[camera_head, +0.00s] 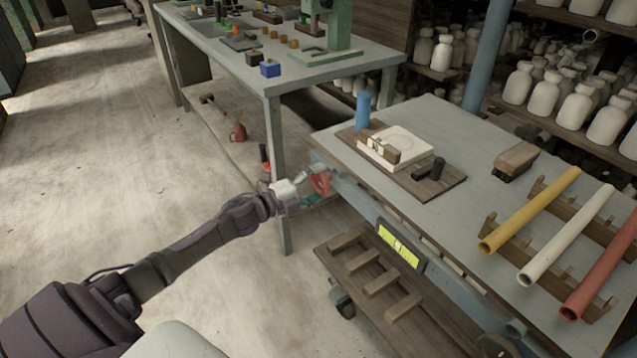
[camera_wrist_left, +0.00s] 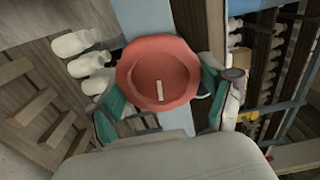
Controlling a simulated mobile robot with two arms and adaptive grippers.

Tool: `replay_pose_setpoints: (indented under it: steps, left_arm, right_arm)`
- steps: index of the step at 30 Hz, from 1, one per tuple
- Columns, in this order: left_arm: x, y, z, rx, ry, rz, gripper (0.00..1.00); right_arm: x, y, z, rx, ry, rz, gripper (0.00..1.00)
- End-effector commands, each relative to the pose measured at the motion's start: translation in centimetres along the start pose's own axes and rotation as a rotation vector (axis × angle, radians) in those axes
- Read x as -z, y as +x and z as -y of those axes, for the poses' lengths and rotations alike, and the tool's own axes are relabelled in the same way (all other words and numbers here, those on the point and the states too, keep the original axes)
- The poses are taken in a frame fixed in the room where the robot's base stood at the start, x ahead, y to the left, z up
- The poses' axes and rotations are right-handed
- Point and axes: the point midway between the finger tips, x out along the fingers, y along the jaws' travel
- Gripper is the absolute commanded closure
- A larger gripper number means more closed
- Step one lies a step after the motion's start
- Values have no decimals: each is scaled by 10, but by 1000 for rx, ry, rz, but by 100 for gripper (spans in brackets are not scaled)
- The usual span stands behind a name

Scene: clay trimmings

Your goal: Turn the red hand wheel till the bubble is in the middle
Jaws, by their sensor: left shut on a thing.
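The red hand wheel (camera_head: 321,183) is at the near left corner of the grey table, below its top. In the left wrist view the wheel (camera_wrist_left: 146,66) faces me, round with a lobed rim and a pale mark (camera_wrist_left: 160,91) low on its face. My left gripper (camera_head: 303,190) is shut on the wheel, its teal fingers at either side of the rim in the left wrist view (camera_wrist_left: 160,88). A yellow-green level vial (camera_head: 398,246) in a dark frame is on the table's front edge. A pale patch shows near its middle; the bubble's exact place is too small to tell.
The grey table (camera_head: 455,135) carries a wooden board with a pale block, a blue cylinder (camera_head: 362,111), a brush (camera_head: 516,160) and yellow, white and red tubes on racks. A slatted shelf (camera_head: 375,285) is below. A workbench (camera_head: 245,62) stands behind. The floor at left is clear.

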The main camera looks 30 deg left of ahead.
Motion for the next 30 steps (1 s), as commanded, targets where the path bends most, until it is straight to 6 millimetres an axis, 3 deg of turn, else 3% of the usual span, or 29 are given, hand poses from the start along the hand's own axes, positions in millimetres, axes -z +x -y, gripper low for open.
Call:
replay_pose_setpoints:
  steps: [3,4,7,20,30]
  left_arm:
    - [2,0,-2,-2,-2,-3,53]
    - [2,0,-2,-2,-2,-3,17]
    - [2,0,-2,-2,-3,-3,0]
    - [1,-5,-1,-2,-2,-1,0]
    - [1,-64,-3,-7,-4,-1,0]
  right_arm:
    - [0,0,0,0,0,0,60]
    - [0,0,0,0,0,-1,60]
    - [0,0,0,0,0,-3,60]
    - [-3,1,-1,-1,-1,1,60]
    - [-1,0,0,0,0,-2,60]
